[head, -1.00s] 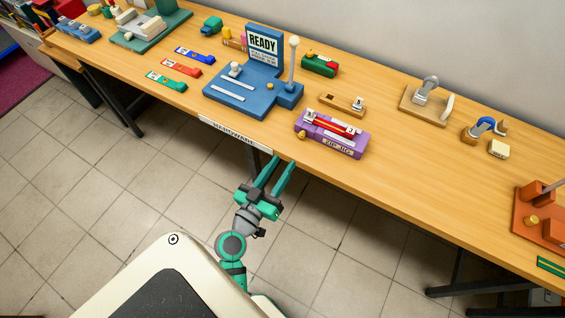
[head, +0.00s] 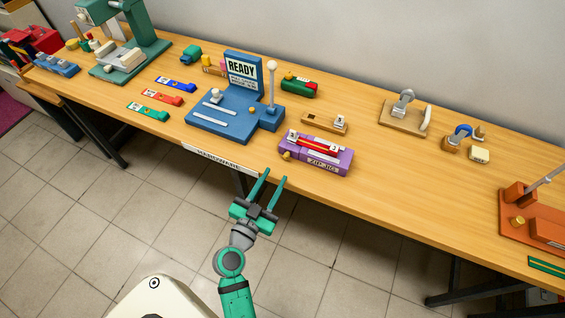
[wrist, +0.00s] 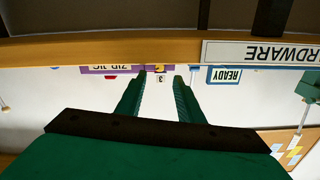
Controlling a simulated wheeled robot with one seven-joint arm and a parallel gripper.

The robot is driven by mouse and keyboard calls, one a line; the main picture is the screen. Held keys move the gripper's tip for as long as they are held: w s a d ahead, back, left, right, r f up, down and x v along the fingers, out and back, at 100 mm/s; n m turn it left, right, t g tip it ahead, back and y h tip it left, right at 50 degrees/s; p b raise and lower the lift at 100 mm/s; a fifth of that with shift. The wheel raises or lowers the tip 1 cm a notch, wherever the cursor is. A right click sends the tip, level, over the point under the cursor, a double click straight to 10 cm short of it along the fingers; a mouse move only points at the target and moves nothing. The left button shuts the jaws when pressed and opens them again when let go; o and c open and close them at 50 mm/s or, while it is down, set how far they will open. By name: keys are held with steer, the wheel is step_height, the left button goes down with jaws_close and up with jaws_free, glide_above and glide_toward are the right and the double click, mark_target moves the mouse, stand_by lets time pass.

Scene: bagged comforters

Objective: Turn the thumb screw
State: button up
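A purple zip jig (head: 315,157) sits near the table's front edge, with a red zipper strip on top. A small brass knob (head: 286,155), which looks like a thumb screw, is at its left front end. My gripper (head: 276,175) is open and empty, in front of the table edge, just short of the knob. In the wrist view, which is upside down, the gripper (wrist: 162,72) has its fingers apart with the brass knob (wrist: 158,68) small between their tips. A white tag marked 3 shows just below it there.
A blue fixture (head: 215,122) with a READY sign and an upright lever stands left of the jig. A wooden block (head: 318,124) lies behind it. The table edge (head: 395,210) and a HARDWARE label (head: 220,160) are close to my gripper. An orange fixture (head: 535,235) with another brass knob is far right.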

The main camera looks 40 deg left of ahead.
mark_target(285, 158)
steer(key=x, duration=0.7)
steer(key=shift+w, duration=0.15)
steer(key=shift+w+d, duration=0.1)
jaws_close()
steer(key=shift+s, duration=0.2)
